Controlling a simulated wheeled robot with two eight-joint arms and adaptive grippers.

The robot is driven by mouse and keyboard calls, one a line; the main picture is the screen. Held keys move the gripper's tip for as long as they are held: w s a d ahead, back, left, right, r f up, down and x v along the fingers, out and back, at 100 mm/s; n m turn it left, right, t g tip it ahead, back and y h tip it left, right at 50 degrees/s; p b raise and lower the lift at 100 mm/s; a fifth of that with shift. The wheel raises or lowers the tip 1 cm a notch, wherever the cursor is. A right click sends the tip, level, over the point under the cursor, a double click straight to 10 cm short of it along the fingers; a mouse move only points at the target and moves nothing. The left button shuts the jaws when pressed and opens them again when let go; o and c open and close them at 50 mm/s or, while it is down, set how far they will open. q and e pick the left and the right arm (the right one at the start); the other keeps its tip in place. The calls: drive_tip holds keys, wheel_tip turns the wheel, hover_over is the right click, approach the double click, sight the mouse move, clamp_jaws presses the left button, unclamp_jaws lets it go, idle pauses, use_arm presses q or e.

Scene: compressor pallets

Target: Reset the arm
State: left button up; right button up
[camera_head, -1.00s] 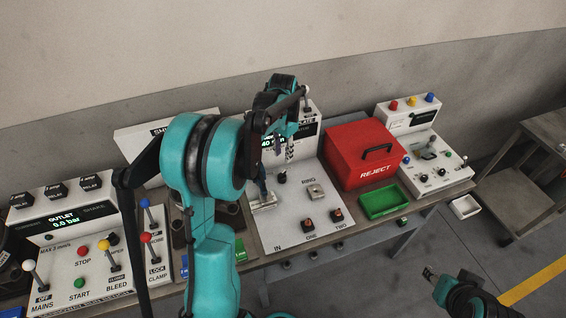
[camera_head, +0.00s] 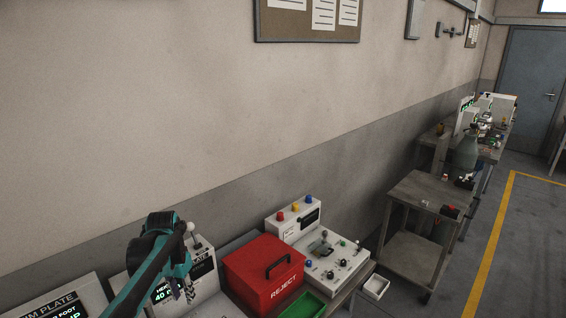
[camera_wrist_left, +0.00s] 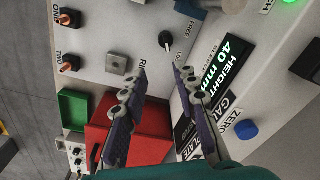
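My left arm (camera_head: 158,262) comes in at the bottom left of the head view, its end beside the white gauge panel (camera_head: 205,272) on the bench. My right gripper is in neither current view.
The red REJECT box (camera_head: 262,272) stands right of my left arm, with a green tray (camera_head: 303,305) in front. A control box (camera_head: 320,250) and white tray (camera_head: 376,287) are further right. A grey cart (camera_head: 425,197) stands beyond; floor (camera_head: 525,270) at right is clear.

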use_arm(q)
drive_tip(key=s+d+n+t, duration=0.1)
drive_tip(key=s+d+t, duration=0.2)
drive_tip(key=s+d, duration=0.4)
drive_tip(key=s+d+r+n+t, duration=0.1)
drive_tip(key=s+d+t, duration=0.2)
drive_tip(key=s+d, duration=0.4)
drive_tip(key=shift+s+d+r+t, duration=0.25)
drive_tip(key=shift+s+t, duration=0.05)
drive_tip(key=shift+s, duration=2.25)
